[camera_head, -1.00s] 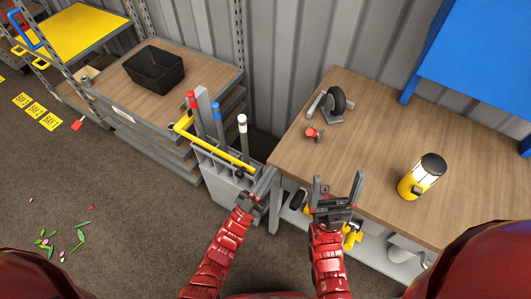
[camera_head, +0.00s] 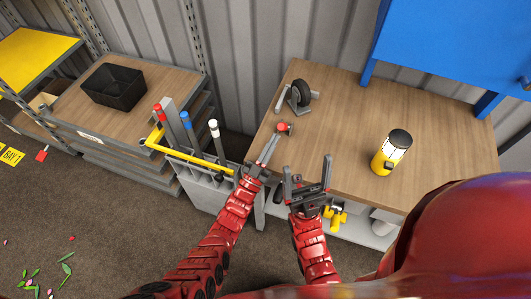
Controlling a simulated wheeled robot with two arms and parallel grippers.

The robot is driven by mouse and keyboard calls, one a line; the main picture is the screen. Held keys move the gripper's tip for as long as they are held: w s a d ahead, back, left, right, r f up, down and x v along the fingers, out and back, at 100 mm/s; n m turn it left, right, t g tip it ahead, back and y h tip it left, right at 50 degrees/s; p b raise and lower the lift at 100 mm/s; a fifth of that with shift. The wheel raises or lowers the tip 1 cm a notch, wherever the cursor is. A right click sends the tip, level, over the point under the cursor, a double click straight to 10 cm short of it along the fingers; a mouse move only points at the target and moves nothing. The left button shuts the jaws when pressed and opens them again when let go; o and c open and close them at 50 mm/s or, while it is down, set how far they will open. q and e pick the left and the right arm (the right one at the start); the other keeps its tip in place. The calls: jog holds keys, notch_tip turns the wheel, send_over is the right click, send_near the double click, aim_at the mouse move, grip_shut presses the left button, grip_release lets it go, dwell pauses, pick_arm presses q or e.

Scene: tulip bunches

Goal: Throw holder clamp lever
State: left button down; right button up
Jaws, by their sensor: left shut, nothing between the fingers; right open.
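A small grey fitting with a red knob (camera_head: 283,127) lies on the wooden workbench (camera_head: 345,120), near its left side; it looks like the clamp lever, but I cannot be sure. Just behind it is a grey holder (camera_head: 294,101) with a black wheel (camera_head: 301,91). My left gripper (camera_head: 273,146) is shut and empty, over the bench's left edge. Its tips point at the red knob and are very close; I cannot tell whether they touch. My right gripper (camera_head: 307,172) is open and empty at the bench's front edge.
A grey rack (camera_head: 206,188) with a yellow bar (camera_head: 195,158) and upright poles stands left of the bench. A yellow lantern-like canister (camera_head: 389,154) stands on the bench. A black bin (camera_head: 114,86) sits on the left shelf. The middle of the bench is clear.

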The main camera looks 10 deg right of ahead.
pick_arm(q)
jog(key=shift+w+d+r, duration=0.2)
jog(key=shift+w+d, duration=0.05)
